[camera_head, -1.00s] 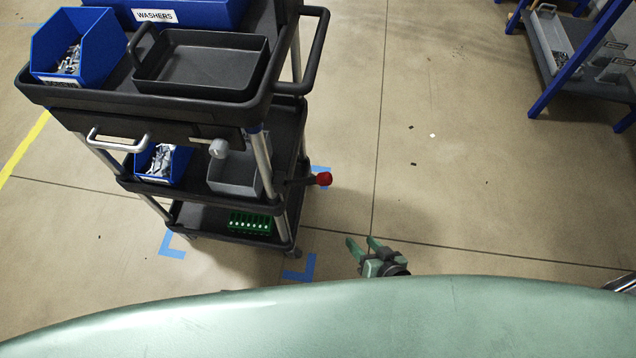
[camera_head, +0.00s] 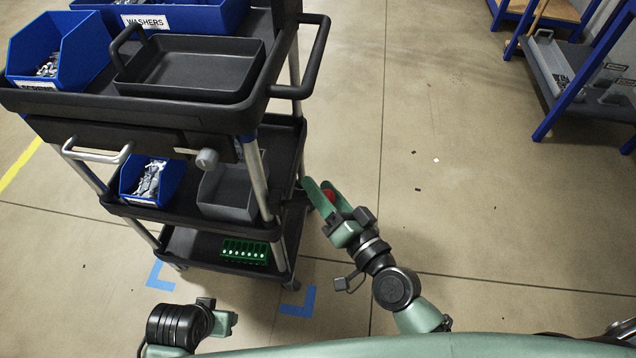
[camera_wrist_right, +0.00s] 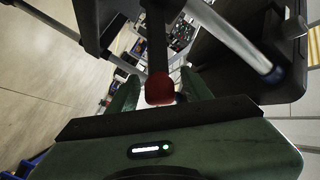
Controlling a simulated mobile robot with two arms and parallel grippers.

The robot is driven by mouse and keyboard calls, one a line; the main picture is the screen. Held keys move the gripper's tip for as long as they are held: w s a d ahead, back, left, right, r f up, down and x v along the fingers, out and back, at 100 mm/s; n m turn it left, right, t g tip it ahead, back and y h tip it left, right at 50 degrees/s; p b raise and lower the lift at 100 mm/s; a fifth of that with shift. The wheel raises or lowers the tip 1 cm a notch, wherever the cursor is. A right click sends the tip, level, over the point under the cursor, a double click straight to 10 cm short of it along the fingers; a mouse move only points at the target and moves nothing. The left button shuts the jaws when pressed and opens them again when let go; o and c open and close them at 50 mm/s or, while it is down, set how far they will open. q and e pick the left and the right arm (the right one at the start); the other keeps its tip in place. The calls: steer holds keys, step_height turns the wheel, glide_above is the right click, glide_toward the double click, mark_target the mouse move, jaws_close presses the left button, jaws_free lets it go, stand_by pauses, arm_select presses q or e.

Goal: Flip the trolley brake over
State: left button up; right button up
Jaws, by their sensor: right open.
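The trolley brake is a dark lever with a red knob (camera_head: 330,196) on the right side of the trolley (camera_head: 215,98). My right gripper (camera_head: 319,188) is at the knob, with its green fingers pointing toward the trolley. In the right wrist view, the red knob (camera_wrist_right: 160,88) sits between the two open fingers, with a visible gap on each side. The dark lever (camera_wrist_right: 156,45) runs up from it. My left gripper (camera_head: 226,323) is low in the head view, in front of the trolley and away from the brake; its opening is unclear.
The trolley carries a black tray (camera_head: 190,68), a screw bin (camera_head: 55,50) and a washers bin (camera_head: 180,15) on top. A grey bin (camera_head: 228,192) and green rack (camera_head: 245,250) are lower.

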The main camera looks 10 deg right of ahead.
steer(key=shift+w+a, duration=0.35)
steer(key=shift+w, duration=0.3)
jaws_close()
steer(key=shift+f, duration=0.1)
stand_by(0.9)
